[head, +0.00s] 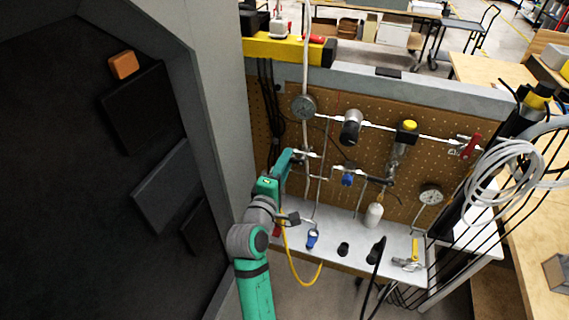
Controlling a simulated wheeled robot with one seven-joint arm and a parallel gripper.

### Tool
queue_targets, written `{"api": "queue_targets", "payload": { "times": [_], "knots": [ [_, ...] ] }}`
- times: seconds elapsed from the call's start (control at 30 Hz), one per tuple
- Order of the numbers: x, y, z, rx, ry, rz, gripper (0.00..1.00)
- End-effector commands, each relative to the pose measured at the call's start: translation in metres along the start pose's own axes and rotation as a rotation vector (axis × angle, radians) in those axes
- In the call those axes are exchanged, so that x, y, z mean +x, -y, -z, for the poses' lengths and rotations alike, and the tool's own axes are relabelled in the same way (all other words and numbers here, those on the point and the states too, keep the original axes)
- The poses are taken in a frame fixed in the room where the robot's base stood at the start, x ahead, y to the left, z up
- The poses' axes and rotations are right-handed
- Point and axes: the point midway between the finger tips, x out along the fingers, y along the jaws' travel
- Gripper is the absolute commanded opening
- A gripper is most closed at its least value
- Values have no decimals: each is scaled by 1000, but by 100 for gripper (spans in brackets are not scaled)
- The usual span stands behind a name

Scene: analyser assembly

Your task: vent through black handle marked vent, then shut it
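My teal and grey arm reaches up in front of the pegboard panel, and my gripper (312,155) seems to be at its far end by the thin pipes on the left. The fingers are too small to tell open from shut. Several dark parts could be the black handle: a black knob (343,249) and another black piece (375,252) on the shelf, and a dark lever-like piece (292,217) beside my arm. No vent marking is legible, so I cannot tell which is the vent handle. My gripper appears apart from both shelf pieces.
The pegboard (400,190) carries a left gauge (303,107), a right gauge (431,195), a red handle (471,146) and a blue knob (347,180). The shelf (395,235) holds a blue-handled part (312,238) and a yellow handle (415,250). A grey cabinet wall (205,90) closes the left.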

Motion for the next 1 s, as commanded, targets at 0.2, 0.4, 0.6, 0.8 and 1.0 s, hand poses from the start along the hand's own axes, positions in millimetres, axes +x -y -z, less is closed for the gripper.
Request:
{"api": "queue_targets", "payload": {
  "times": [0.2, 0.4, 0.6, 0.8, 1.0],
  "knots": [
    [0, 0, 0, 0, 0, 0, 0],
    [0, 0, 0, 14, 0, 0, 0],
    [0, -3, 0, 83, 0, 1, 0],
    [0, -9, -1, 226, 1, 0, 0],
    [-1, -17, -3, 414, -1, 0, 0]
  ]
}}
